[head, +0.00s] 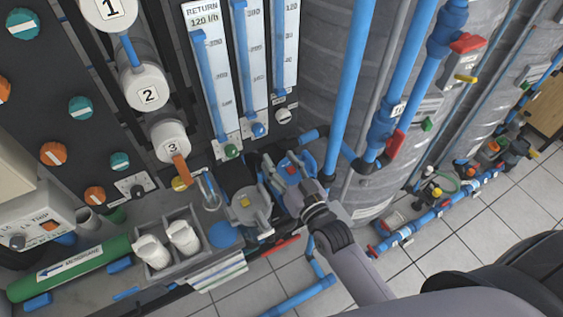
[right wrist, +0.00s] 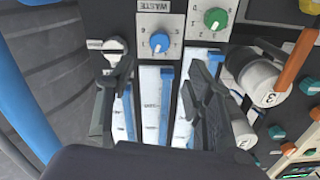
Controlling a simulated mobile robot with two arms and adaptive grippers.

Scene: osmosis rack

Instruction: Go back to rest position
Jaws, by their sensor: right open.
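My right gripper (head: 279,168) reaches in from the lower right of the head view, just below the row of flow meters (head: 243,65). In the right wrist view its two dark fingers (right wrist: 155,108) are spread apart with nothing between them. Beyond them are the flow meter tubes, a blue knob (right wrist: 159,43) under a WASTE label, a green knob (right wrist: 215,18) and a pale knob (right wrist: 115,48). I cannot tell whether a finger touches the panel. My left gripper is not in view.
White numbered housings (head: 146,88) and coloured knobs stand on the dark panel at left. A grey holder (head: 185,262) with two white containers sits below, beside a green membrane tube (head: 70,268). Blue pipes (head: 347,80) and grey tanks (head: 480,70) stand right. Tiled floor (head: 480,225) shows lower right.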

